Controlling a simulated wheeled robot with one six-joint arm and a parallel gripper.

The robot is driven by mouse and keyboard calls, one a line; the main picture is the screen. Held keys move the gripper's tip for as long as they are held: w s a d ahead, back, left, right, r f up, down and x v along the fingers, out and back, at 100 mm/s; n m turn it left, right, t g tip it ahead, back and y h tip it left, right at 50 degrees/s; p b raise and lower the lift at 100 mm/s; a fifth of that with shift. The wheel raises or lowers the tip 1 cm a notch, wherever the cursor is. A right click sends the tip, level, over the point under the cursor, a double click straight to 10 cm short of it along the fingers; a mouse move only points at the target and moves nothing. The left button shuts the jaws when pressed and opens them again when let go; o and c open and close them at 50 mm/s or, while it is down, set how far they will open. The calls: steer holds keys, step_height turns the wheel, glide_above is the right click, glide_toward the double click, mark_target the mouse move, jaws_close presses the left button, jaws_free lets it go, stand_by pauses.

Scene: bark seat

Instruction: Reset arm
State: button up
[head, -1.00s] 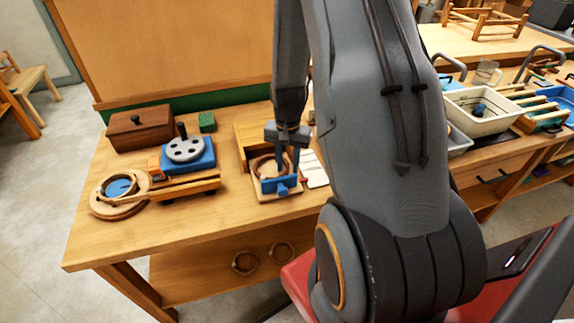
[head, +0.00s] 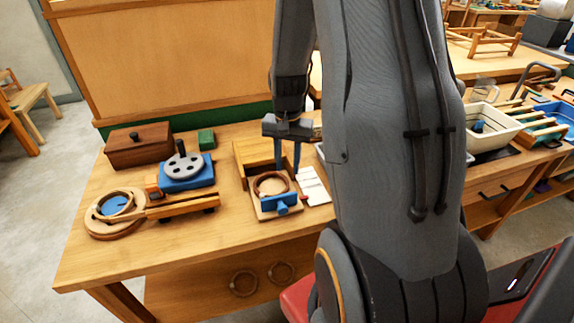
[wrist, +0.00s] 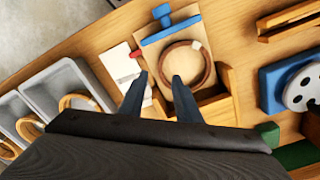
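My gripper (head: 288,158) is above the wooden workbench (head: 110,245), pointing down. In the wrist view its two blue-grey fingers (wrist: 160,92) are spread apart with nothing between them, so it is open. Beyond the fingertips is a wooden board (wrist: 165,50) with a round wooden ring (wrist: 185,65) and a blue clamp (wrist: 170,25). In the head view the board lies just below the fingers, and the ring (head: 272,184) and blue clamp (head: 279,203) show on it. The fingers appear clear of them. My arm hides the bench to the right.
A brown box (head: 138,149), a green block (head: 206,138), a blue block with a grey wheel (head: 183,168) and a round wooden piece (head: 113,213) stand on the left. A white card (head: 314,187) lies beside the board. Grey trays (wrist: 75,90) show in the wrist view.

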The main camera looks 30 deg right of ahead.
steer(key=s+a+r+n, duration=0.4)
steer(key=s+a, duration=0.1)
steer(key=a, duration=0.3)
steer(key=s+a+r+n+t, duration=0.1)
steer(key=s+a+r+n, duration=0.3)
steer(key=a, duration=0.5)
steer(key=shift+s+r+n, duration=0.2)
steer(key=shift+s+n, duration=0.6)
steer(key=shift+s, duration=0.2)
steer(key=shift+a, duration=0.1)
